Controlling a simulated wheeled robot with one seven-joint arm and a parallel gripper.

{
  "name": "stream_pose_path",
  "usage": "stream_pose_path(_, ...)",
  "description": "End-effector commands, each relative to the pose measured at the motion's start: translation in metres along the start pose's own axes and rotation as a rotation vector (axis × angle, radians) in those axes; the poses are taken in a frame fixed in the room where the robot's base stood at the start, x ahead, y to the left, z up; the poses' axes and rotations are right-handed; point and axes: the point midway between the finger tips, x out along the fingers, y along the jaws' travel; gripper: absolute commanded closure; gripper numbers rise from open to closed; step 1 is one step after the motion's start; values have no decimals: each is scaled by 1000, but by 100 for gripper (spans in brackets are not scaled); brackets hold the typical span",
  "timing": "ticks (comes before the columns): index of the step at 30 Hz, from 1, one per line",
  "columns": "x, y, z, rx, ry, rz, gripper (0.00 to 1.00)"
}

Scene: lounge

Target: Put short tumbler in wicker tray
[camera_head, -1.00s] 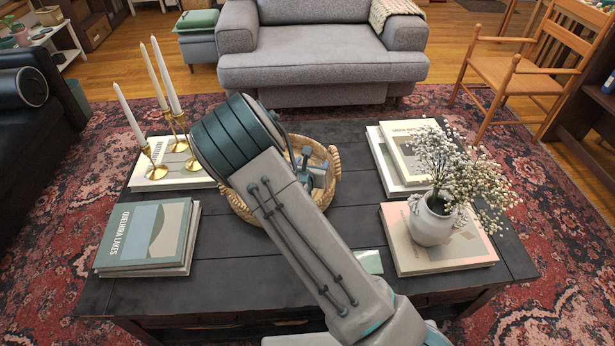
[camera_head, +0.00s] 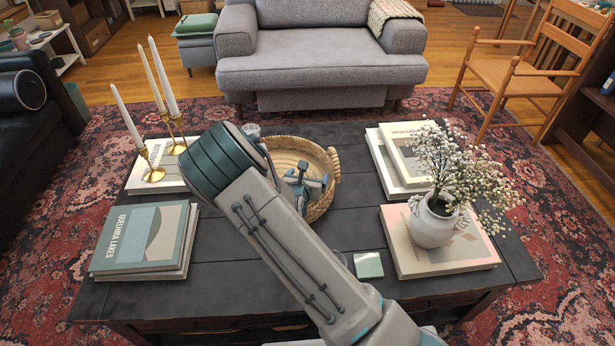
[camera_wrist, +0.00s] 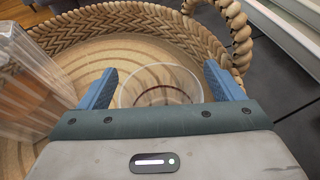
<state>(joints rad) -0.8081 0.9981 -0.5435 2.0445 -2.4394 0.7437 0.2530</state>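The wicker tray (camera_head: 333,172) is a round woven basket with looped handles on the dark coffee table, partly behind my arm. My gripper (camera_head: 306,185) is over and low within it. In the wrist view, the tray's braided rim (camera_wrist: 130,22) curves behind my two blue fingers (camera_wrist: 161,75). A clear short tumbler (camera_wrist: 160,86) is centred between them, with the tray's floor showing through it. Whether the fingers press on its sides is unclear. A clear ribbed glass (camera_wrist: 28,85) stands close by on the left.
A pale green coaster (camera_head: 368,265) lies in front. Stacked books (camera_head: 145,240), brass candlesticks (camera_head: 152,165) and a white flower vase (camera_head: 432,222) stand around the tabletop. Bare tabletop (camera_head: 240,268) lies front left.

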Motion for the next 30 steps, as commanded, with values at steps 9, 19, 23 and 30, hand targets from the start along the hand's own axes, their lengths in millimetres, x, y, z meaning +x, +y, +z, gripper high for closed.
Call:
stream_pose_path(9, -7, 0, 3, 1, 0, 1, 13)
stream_pose_path(19, -73, 1, 4, 0, 2, 3, 13)
stream_pose_path(23, -97, 0, 4, 0, 2, 2, 13)
stream_pose_path(30, -120, 0, 3, -1, 0, 1, 13)
